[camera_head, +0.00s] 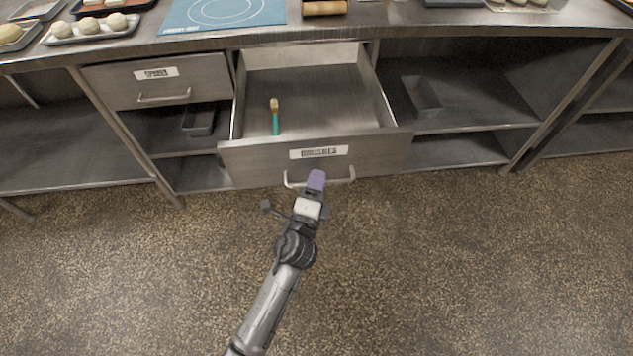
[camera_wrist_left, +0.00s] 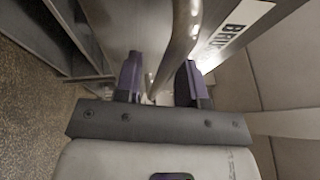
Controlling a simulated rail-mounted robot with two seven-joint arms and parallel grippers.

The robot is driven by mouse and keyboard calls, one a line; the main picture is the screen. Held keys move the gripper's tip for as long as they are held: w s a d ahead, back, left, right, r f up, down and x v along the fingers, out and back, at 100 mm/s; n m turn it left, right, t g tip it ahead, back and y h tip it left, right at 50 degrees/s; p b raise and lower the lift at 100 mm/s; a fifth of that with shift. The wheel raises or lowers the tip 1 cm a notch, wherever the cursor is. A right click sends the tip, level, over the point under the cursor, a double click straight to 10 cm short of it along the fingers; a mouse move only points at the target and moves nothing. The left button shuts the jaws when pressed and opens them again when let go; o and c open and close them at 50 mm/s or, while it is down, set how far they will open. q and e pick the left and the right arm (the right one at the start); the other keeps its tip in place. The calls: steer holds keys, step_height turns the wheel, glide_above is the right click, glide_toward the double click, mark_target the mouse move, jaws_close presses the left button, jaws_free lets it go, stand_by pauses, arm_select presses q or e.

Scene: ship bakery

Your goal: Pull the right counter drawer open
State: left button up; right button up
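The right counter drawer (camera_head: 310,160) is pulled well out, and its inside shows. Its front carries a white label (camera_head: 319,152) and a metal bar handle (camera_head: 340,181). My left gripper (camera_head: 316,181) is at this handle, in front of the drawer. In the left wrist view the purple fingers of my left gripper (camera_wrist_left: 160,82) are spread apart. The handle bar (camera_wrist_left: 181,40) runs into the space between them, with a gap visible beside it; I cannot tell whether either finger touches it. My right gripper is not in view.
A brush with a green handle (camera_head: 275,118) lies in the drawer. The left drawer (camera_head: 157,84) is shut. Dark tins (camera_head: 422,96) stand on the shelves below. The counter top (camera_head: 350,22) holds trays of dough and a blue mat (camera_head: 225,13). The floor in front is clear.

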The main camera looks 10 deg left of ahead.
arm_select(q)
steer(key=shift+s, duration=0.1)
steer(key=p+v, duration=0.1)
steer(key=v, duration=1.2)
steer(key=shift+s, duration=0.35)
